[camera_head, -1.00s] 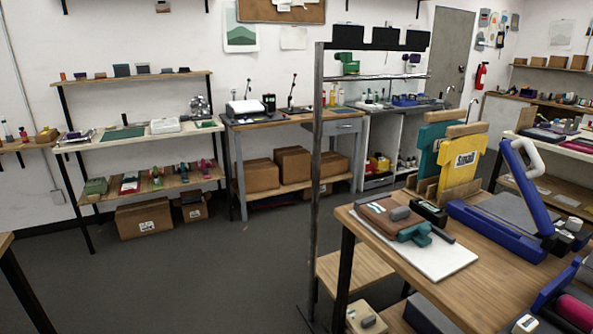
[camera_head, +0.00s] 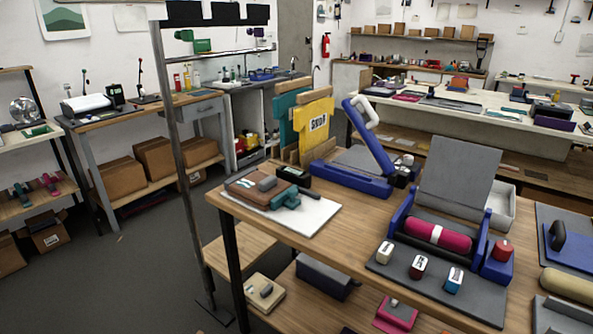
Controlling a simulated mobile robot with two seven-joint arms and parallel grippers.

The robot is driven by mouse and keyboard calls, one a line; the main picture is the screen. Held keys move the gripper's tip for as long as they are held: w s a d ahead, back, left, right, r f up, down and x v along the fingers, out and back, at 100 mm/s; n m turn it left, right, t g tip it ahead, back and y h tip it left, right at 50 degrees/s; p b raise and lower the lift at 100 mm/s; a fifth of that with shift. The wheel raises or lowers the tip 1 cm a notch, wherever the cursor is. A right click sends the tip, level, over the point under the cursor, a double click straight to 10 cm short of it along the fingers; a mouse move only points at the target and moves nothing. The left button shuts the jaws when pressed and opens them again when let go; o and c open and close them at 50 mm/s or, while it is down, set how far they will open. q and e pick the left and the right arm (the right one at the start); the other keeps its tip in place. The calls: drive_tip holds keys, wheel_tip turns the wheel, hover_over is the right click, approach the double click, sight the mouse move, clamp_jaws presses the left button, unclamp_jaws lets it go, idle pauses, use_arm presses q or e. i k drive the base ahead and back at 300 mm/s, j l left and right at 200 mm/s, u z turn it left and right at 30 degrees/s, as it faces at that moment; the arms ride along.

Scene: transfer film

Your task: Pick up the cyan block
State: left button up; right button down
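A small cyan block (camera_head: 454,281) with a pale label stands upright near the front edge of a dark grey mat (camera_head: 480,306) on the wooden workbench at the right. Beside it to the left, on the same mat, stand a dark red block (camera_head: 418,267) and a cream block (camera_head: 385,253), both with dark marks. Neither of my grippers is in view, and nothing is seen touching the cyan block.
A blue device with a magenta roller (camera_head: 437,235) and raised grey lid stands just behind the blocks. A red knob (camera_head: 502,250) is to the right. A blue press (camera_head: 350,181) stands farther back. A dark post (camera_head: 172,160) rises left of the bench; grey floor is open beyond.

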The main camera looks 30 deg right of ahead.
sight(455, 277)
drive_tip(key=i+z, duration=0.4)
drive_tip(key=i+j+z, duration=0.1)
drive_tip(key=i+z, duration=0.3)
drive_tip(key=i+j+z, duration=0.2)
drive_tip(key=z, duration=0.2)
drive_tip(key=i+z, duration=0.1)
drive_tip(key=z, duration=1.4)
